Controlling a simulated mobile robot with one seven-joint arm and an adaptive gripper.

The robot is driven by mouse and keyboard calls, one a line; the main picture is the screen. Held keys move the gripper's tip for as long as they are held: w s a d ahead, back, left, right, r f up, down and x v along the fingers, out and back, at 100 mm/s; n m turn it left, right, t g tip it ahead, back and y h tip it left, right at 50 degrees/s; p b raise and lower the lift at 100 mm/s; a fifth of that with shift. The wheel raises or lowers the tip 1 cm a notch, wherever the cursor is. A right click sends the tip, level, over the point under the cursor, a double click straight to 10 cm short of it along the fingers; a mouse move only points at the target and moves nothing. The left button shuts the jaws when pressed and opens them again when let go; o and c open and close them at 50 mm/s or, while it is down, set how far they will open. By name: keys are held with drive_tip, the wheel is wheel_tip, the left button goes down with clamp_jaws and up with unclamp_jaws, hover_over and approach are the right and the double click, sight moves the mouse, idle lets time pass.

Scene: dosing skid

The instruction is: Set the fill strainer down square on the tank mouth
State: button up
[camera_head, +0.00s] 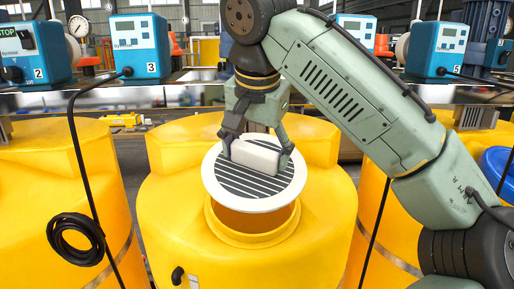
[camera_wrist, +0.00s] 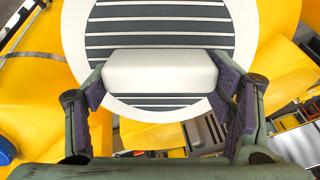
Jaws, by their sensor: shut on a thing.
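The fill strainer (camera_head: 226,186) is a round white disc with dark slots and a white block handle. My gripper (camera_head: 256,152) is shut on the handle, one finger at each end. In the head view the strainer is over the open mouth (camera_head: 252,222) of the middle yellow tank (camera_head: 170,215). It looks tilted and apart from the rim, with the mouth's front showing below it. The strainer (camera_wrist: 160,28) fills the upper middle of the wrist view, with my gripper's fingers (camera_wrist: 160,88) at both handle ends. The back of the mouth is hidden by the strainer.
Yellow tanks stand left (camera_head: 80,150) and right (camera_head: 400,235), the right one with a blue lid (camera_head: 496,168). A coiled black hose (camera_head: 76,240) hangs at left. Blue pumps (camera_head: 140,45) stand on a metal shelf (camera_head: 190,97) behind. Black cables hang between the tanks.

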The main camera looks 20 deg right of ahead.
sight(256, 166)
drive_tip(key=shift+b+x, duration=0.9)
drive_tip(key=shift+x, duration=1.2)
drive_tip(key=shift+p, duration=0.7)
drive_tip(key=shift+b+x, duration=0.95)
drive_tip(key=shift+x, duration=1.1)
drive_tip(key=o, duration=1.4)
drive_tip(key=shift+s+a, duration=0.1)
drive_tip(key=shift+c, duration=0.2)
drive_tip(key=v, duration=0.7)
drive_tip(key=shift+s+a+r, duration=0.1)
drive_tip(key=shift+s+r, duration=0.05)
drive_tip(key=shift+r, duration=0.05)
